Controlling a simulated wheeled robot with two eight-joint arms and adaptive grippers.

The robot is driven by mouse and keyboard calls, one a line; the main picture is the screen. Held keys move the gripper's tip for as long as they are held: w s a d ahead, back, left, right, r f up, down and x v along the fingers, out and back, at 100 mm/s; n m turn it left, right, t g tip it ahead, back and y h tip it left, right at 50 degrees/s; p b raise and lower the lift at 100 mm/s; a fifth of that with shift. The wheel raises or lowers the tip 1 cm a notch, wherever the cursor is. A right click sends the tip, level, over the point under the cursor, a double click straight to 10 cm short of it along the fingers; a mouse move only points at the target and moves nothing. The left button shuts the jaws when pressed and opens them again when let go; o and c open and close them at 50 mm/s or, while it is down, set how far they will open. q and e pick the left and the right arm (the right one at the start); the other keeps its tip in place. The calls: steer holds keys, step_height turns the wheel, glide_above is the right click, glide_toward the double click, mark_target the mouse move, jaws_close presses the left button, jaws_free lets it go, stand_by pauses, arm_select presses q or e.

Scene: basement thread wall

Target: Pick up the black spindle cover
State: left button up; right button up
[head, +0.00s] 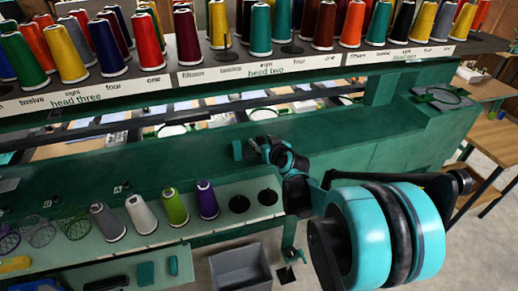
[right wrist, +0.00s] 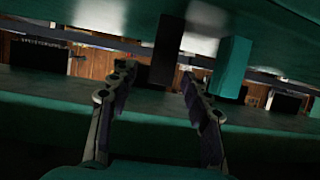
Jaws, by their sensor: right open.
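My right gripper (head: 256,146) is at the green machine ledge (head: 190,149). In the right wrist view its two fingers (right wrist: 155,80) are spread apart. A black upright block (right wrist: 166,50), seemingly the black spindle cover, shows between and beyond the fingertips, with no clear contact. In the head view the gripper hides most or all of this block. A teal block (head: 238,150) stands just left of the gripper; it also shows in the right wrist view (right wrist: 232,66), beyond the right-hand finger. My left gripper is not in view.
Above runs a rack of coloured thread cones (head: 133,80). The lower shelf holds grey, white, green and purple cones (head: 176,207), black discs (head: 240,204) and small teal blocks (head: 146,273). A grey bin (head: 240,268) stands below. Wooden tables (head: 490,140) are at right.

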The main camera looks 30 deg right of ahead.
mark_target(263, 139)
steer(key=shift+x, duration=1.1)
steer(key=c, duration=0.9)
steer(key=shift+r, duration=0.45)
steer(key=r, duration=0.1)
steer(key=r+p, duration=0.1)
steer(key=s+r+p, duration=0.1)
steer(key=r, duration=0.1)
steer(key=shift+d, duration=0.25)
steer(key=s+d+r+p, duration=0.1)
steer(key=s+d+r, duration=0.1)
steer(key=s, duration=0.1)
steer(key=s+d+r+p, duration=0.1)
steer(key=s+d+r, duration=0.1)
steer(key=s, duration=0.1)
steer(key=s+d+r+p, duration=0.1)
steer(key=s+d+r, duration=0.1)
steer(key=s, duration=0.1)
steer(key=shift+p, duration=0.3)
